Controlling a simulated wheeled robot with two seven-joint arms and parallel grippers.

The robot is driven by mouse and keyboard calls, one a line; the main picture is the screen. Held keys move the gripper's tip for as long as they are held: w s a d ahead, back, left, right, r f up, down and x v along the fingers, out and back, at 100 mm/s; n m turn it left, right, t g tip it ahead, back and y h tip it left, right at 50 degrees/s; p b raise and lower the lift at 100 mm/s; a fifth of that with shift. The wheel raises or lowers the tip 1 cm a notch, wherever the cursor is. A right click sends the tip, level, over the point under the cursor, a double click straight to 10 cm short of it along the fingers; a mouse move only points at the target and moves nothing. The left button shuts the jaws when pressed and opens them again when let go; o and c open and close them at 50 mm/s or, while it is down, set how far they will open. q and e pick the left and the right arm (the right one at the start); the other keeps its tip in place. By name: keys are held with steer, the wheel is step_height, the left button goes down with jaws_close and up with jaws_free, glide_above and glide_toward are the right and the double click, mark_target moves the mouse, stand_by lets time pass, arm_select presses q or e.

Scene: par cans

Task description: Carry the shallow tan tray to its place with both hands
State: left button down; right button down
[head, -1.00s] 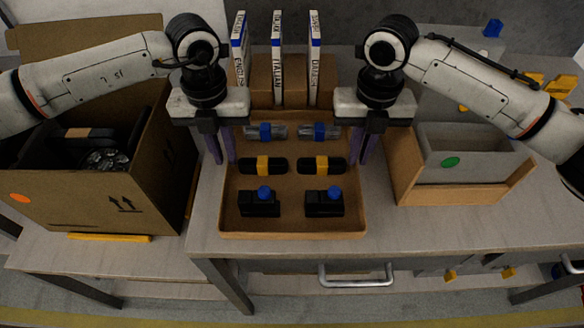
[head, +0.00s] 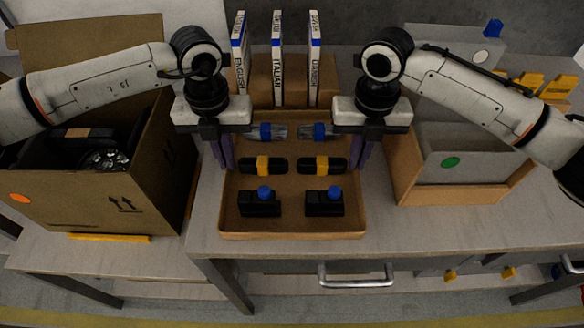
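The shallow tan tray (head: 292,235) lies flat on the table in the middle of the head view. It holds two clear items with blue caps (head: 265,132), two black items with yellow bands (head: 263,166) and two black boxes with blue knobs (head: 260,205). My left gripper (head: 227,163) is at the tray's left side wall, its purple fingers close together on it. My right gripper (head: 360,163) is at the right side wall in the same way. The gripper bodies hide the tray's rear corners, and the exact finger contact is hard to see.
Three upright booklets (head: 277,60) stand in a tan holder behind the tray. An open cardboard box (head: 90,200) is at left. A wooden-framed grey bin (head: 452,195) is at right, close to the tray. Yellow pieces (head: 530,82) lie farther right.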

arm_select(q)
steer(key=shift+r, duration=0.2)
arm_select(e)
steer(key=shift+r, duration=0.25)
